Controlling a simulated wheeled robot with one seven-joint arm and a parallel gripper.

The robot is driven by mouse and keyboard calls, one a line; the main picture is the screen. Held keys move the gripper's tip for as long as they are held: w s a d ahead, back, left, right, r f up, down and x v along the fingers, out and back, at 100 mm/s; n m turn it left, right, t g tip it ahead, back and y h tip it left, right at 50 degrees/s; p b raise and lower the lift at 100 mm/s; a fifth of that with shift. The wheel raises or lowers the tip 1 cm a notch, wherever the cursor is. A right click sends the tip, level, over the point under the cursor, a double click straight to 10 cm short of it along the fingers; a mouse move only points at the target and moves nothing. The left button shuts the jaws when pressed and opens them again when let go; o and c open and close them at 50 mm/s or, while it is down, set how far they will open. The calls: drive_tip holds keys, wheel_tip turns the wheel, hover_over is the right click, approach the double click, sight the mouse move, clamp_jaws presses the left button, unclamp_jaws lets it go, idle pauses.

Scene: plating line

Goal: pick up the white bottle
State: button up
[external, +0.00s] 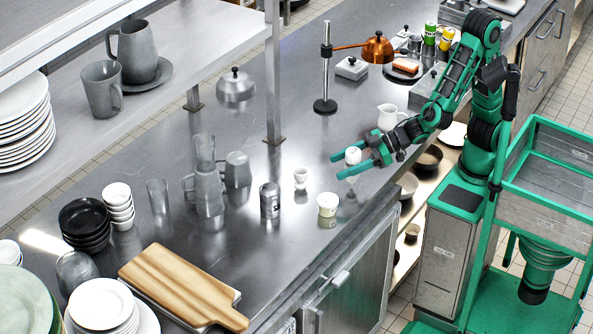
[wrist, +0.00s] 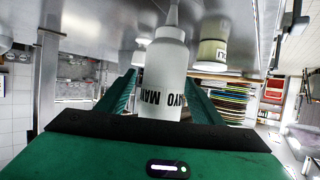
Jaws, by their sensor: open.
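The white bottle (wrist: 163,80), with a narrow nozzle and black lettering reading MAYO, appears upside down in the wrist view, between my two fingers. In the external view only the white upper part of the bottle (external: 353,155) shows clearly, between the green fingers; the near finger hides part of its body. My gripper (external: 337,167) is open and reaches over the counter's right edge, with one finger on each side of the bottle. I cannot tell whether either finger touches it.
A white pitcher (external: 388,117) stands behind my gripper. A rack post (external: 273,75) rises farther back.

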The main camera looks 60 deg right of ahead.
drive_tip(key=shift+w+a+f, duration=0.15)
drive_tip(key=shift+w+a, duration=0.1)
drive_tip(key=shift+a, duration=0.05)
drive_tip(key=c, duration=0.8)
drive_tip(key=shift+r, duration=0.2)
